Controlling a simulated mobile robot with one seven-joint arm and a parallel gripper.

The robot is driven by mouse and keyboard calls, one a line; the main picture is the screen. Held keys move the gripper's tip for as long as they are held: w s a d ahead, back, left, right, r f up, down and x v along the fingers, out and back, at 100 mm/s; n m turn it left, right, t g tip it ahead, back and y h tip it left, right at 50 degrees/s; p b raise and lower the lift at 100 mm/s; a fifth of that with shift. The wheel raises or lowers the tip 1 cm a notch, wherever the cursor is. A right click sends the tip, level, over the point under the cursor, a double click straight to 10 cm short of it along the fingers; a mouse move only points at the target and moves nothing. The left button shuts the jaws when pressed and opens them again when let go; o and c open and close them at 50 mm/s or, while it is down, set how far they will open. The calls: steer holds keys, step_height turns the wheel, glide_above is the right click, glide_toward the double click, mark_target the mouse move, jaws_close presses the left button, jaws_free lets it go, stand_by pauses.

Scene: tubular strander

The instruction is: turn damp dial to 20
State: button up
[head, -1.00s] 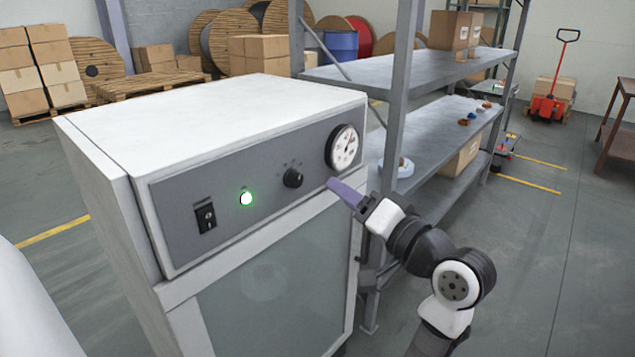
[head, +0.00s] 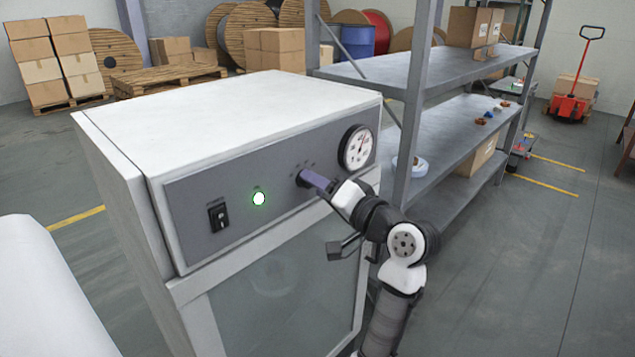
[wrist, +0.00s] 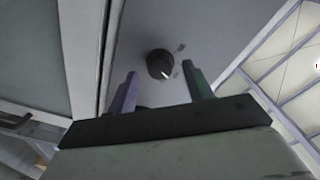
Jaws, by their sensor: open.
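The damp dial appears to be the black round knob (wrist: 159,65) with a white pointer mark on the grey panel (head: 235,228) of the white cabinet (head: 225,112). In the head view the knob (head: 301,180) is partly covered by my gripper (head: 310,178). In the wrist view my gripper (wrist: 162,90) is open, with one finger on each side below the knob. The knob shows between and just beyond the fingertips. I cannot tell whether either finger touches it.
A round white gauge (head: 357,148) sits on the panel just right of the knob. A lit green lamp (head: 259,198) and a black switch (head: 218,216) are to its left. The cabinet door handle (head: 372,250) sticks out below. A metal shelf (head: 445,135) stands close on the right.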

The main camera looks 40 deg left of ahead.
steer(key=shift+w+a, duration=0.1)
steer(key=shift+a, duration=0.45)
steer(key=c, duration=1)
steer(key=shift+o, duration=0.2)
